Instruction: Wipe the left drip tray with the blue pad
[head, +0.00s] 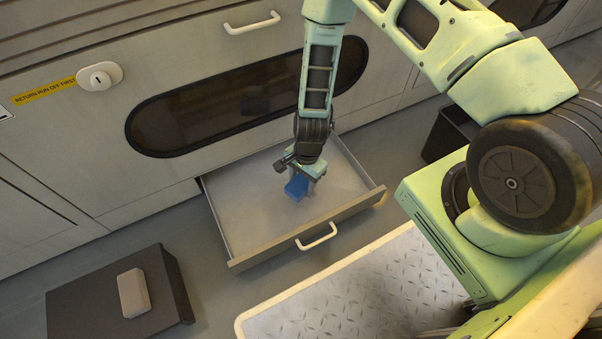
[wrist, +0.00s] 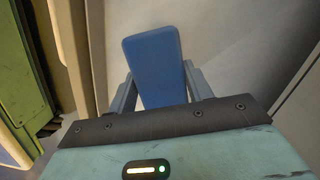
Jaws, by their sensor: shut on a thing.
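The drip tray (head: 245,207) is a pulled-out grey drawer low in the cabinet front, with a white handle on its front. My gripper (head: 303,178) is over the inside of this tray, pointing down. It is shut on the blue pad (head: 296,188). The pad is low over the tray floor; I cannot tell whether it touches. In the wrist view the blue pad (wrist: 155,65) sits between the two fingers of my gripper (wrist: 160,88). No dirt on the tray floor can be made out.
A dark box (head: 90,297) with a beige block (head: 133,293) on top stands at the lower left. A dark bin (head: 450,132) stands to the right of the tray. A white knob (head: 99,76) and a yellow label (head: 43,92) are on the cabinet at left.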

